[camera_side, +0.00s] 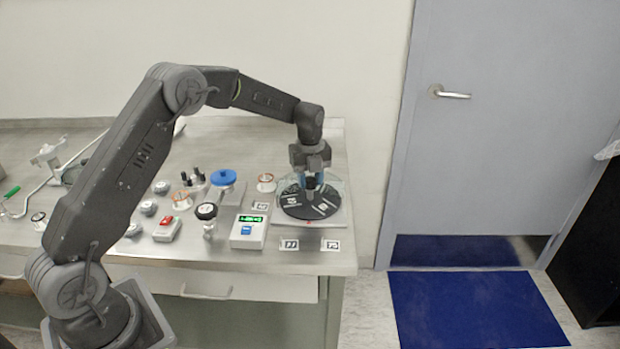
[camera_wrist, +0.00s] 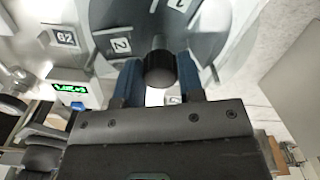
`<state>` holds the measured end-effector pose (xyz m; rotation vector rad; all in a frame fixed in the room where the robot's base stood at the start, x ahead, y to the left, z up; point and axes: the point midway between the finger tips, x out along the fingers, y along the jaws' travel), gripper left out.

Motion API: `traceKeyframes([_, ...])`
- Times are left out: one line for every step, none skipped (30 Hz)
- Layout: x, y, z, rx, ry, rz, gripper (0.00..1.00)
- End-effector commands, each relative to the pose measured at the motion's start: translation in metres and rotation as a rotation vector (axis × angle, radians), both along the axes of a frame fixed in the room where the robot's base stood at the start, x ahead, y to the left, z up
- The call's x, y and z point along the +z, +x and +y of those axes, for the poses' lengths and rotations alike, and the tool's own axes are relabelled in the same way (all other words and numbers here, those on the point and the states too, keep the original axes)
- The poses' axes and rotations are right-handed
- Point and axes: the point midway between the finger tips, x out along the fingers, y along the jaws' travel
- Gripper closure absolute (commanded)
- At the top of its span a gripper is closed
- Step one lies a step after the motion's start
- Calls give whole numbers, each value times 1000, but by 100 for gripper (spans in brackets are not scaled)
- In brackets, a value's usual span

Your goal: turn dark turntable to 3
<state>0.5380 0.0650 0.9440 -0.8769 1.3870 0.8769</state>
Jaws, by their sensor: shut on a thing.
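The dark turntable (camera_side: 325,208) is a black disc with white number labels, on a pale square base at the right end of the bench. A small red mark shows at the front edge of the base. My gripper (camera_side: 312,180) points down over the disc and is shut on the turntable's knob. In the wrist view, my gripper (camera_wrist: 160,88) has blue fingers on both sides of the black knob (camera_wrist: 160,68). A label reading 2 (camera_wrist: 120,45) shows on the disc (camera_wrist: 205,45). Other labels are cut off or partly hidden by the fingers.
A white box with a green display (camera_side: 248,230) stands just left of the turntable. A blue-topped part (camera_side: 223,177) and several knobs and switches stand further left. Marker tags (camera_side: 330,244) lie in front. The bench's right edge is close by.

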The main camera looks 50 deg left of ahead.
Motion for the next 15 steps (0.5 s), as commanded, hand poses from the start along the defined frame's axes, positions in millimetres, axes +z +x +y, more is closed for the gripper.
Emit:
traceKeyframes([0, 0, 0, 0, 0, 0, 98])
traceKeyframes([0, 0, 0, 0, 0, 0, 100])
traceKeyframes([0, 0, 0, 0, 0, 0, 100])
traceKeyframes([0, 0, 0, 0, 0, 0, 100])
traceKeyframes([0, 0, 0, 0, 0, 0, 100])
traceKeyframes([0, 0, 0, -1, 0, 0, 100])
traceKeyframes([0, 0, 0, -2, 0, 0, 100])
traceKeyframes([0, 0, 0, -5, 0, 0, 100])
traceKeyframes([0, 0, 0, -10, 0, 0, 100])
traceKeyframes([0, 0, 0, -16, 0, 0, 100])
traceKeyframes([0, 0, 0, -22, 0, 0, 100])
traceKeyframes([0, 0, 0, -33, 0, 0, 100])
traceKeyframes([0, 0, 0, -45, 0, 0, 100])
traceKeyframes([0, 0, 0, -57, 0, 0, 100])
traceKeyframes([0, 0, 0, -76, 0, 0, 100])
